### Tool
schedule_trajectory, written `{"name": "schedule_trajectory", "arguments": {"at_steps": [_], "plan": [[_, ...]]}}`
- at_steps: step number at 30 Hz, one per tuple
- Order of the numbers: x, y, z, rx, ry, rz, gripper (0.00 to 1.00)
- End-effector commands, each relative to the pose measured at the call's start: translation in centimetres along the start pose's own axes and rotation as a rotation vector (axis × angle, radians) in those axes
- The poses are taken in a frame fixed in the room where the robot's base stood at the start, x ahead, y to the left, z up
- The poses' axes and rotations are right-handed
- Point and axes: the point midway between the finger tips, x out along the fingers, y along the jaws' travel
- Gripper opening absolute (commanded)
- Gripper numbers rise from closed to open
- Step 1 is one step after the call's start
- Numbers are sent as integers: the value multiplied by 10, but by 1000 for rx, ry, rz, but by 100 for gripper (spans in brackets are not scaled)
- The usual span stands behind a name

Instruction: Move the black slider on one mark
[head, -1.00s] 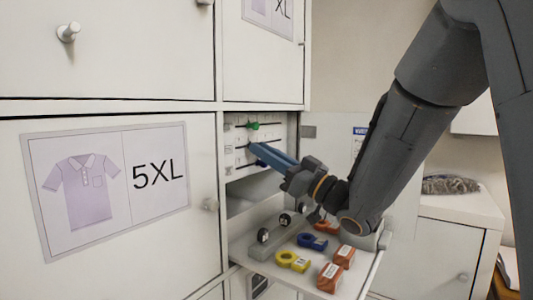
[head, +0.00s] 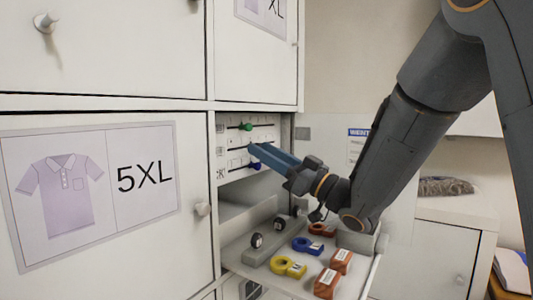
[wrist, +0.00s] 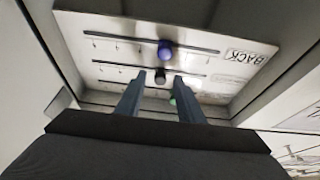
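A white panel (wrist: 112,27) with several slotted tracks fills the upper wrist view. The black slider (wrist: 160,76) is on the middle track. The blue-purple slider (wrist: 165,50) and the green slider (wrist: 173,98) are on the tracks either side; the green one is partly behind a finger. My gripper (wrist: 158,82) is open, its two fingertips apart on either side of the black slider in the picture; whether they touch it I cannot tell. In the head view my gripper (head: 252,149) points at the panel and hides the black slider. The green slider (head: 246,126) shows above, the blue one (head: 257,165) below.
The panel sits inside an open cubby between white locker doors. Below it a pulled-out tray (head: 240,247) holds a yellow tape roll (head: 288,267), a blue one (head: 307,245) and orange boxes (head: 327,282). The 5XL door (head: 100,250) stands left of the panel.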

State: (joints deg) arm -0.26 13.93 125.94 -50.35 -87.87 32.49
Motion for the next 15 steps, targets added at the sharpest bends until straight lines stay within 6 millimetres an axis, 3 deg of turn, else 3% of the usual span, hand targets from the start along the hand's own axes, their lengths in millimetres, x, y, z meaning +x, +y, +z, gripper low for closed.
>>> {"name": "schedule_trajectory", "arguments": {"at_steps": [5, 15], "plan": [[-12, 1, 2, -1, 1, 2, 34], [-79, 1, -26, -5, 1, 4, 34]]}}
